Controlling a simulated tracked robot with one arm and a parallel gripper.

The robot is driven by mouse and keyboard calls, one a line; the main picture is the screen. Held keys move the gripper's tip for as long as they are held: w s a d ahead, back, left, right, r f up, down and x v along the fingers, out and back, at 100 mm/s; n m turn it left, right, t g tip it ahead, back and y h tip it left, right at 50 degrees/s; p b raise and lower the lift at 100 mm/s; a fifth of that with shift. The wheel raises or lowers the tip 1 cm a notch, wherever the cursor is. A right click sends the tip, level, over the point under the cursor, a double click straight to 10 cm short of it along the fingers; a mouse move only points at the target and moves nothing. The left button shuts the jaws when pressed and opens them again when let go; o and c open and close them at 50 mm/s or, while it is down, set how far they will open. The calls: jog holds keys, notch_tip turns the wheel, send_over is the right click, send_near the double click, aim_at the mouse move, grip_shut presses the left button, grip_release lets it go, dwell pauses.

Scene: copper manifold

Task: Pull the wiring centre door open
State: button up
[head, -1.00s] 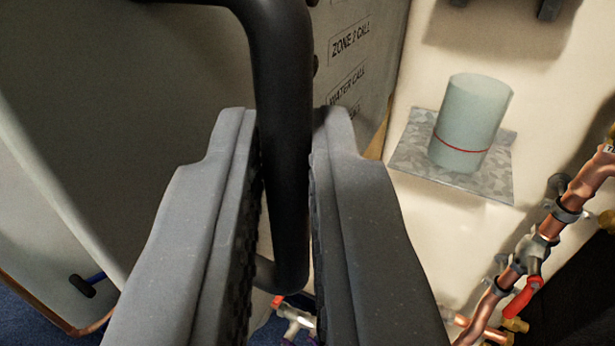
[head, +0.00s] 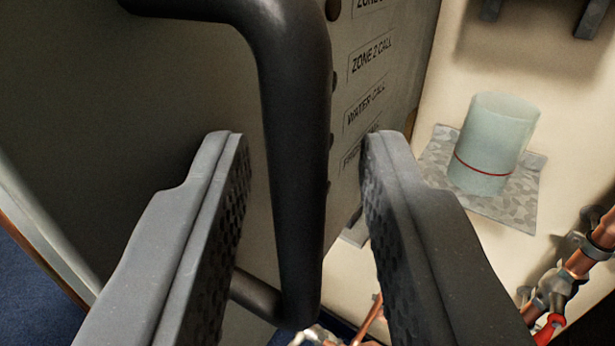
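The wiring centre door (head: 110,110) is a grey panel filling the left of the view, swung out from the wall. Its black bar handle (head: 295,160) runs down the middle of the view, bent at top and bottom. My gripper (head: 300,145) is open, with one finger on each side of the handle. Gaps show between the handle and both fingers, so they appear clear of it. The labelled face of the wiring centre (head: 345,100), with "ZONE 2 CALL" and "WATER CALL", shows right of the handle.
Copper pipes with a red-handled valve (head: 550,290) are at the lower right. More pipework (head: 370,320) shows at the bottom. Blue floor (head: 30,290) shows lower left.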

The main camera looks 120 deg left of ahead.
jog(key=shift+w+d, duration=0.1)
jog(key=shift+d, duration=0.05)
jog(key=shift+w+d, duration=0.1)
jog(key=b+v, duration=0.1)
jog(key=v, duration=1.2)
jog(key=shift+d, duration=0.15)
jog(key=shift+w+d, duration=0.1)
jog(key=shift+r, duration=0.1)
